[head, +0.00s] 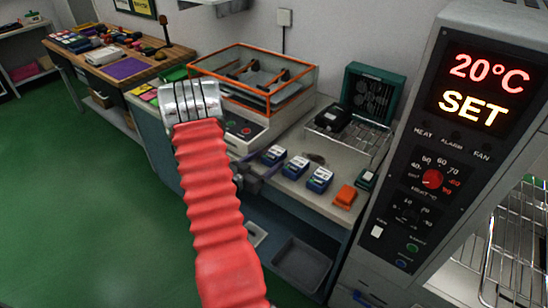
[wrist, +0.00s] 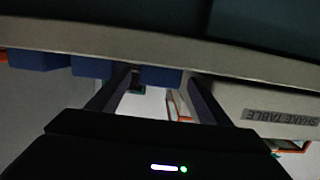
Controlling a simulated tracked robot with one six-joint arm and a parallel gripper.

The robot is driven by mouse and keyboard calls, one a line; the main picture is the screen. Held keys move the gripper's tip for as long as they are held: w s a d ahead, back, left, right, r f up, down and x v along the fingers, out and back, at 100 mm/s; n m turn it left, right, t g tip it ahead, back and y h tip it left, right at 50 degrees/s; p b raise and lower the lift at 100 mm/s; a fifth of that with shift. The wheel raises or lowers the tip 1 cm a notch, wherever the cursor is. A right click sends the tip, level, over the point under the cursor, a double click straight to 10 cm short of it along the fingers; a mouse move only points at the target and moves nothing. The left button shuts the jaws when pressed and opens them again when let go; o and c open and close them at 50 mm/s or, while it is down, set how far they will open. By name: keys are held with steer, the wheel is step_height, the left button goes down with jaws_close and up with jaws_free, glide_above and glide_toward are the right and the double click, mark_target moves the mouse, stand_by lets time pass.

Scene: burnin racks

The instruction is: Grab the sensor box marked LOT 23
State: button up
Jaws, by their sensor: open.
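Three blue sensor boxes with pale labelled tops stand in a row on the grey bench: a left one (head: 273,155), a middle one (head: 295,166) and a right one (head: 320,179). Their lot numbers are too small to read. My gripper (wrist: 158,76) is open and empty in the wrist view, which shows the bench upside down. One blue box (wrist: 161,77) appears between its fingers, beyond the tips. Other blue boxes (wrist: 91,67) show to its left.
An orange-framed clear case (head: 262,88) stands left of the boxes; the wrist view shows a SHAKE TABLE label (wrist: 281,116). An orange item (head: 345,196) lies to their right. A wire rack (head: 350,135) stands behind, and a tall oven (head: 440,150) rises at right.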

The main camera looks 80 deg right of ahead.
mark_target(274, 153)
steer(key=shift+x, duration=2.5)
steer(key=shift+c, duration=0.6)
steer(key=c, duration=1.2)
steer(key=shift+o, duration=0.2)
steer(key=shift+r, duration=0.2)
steer(key=shift+r, duration=4.9)
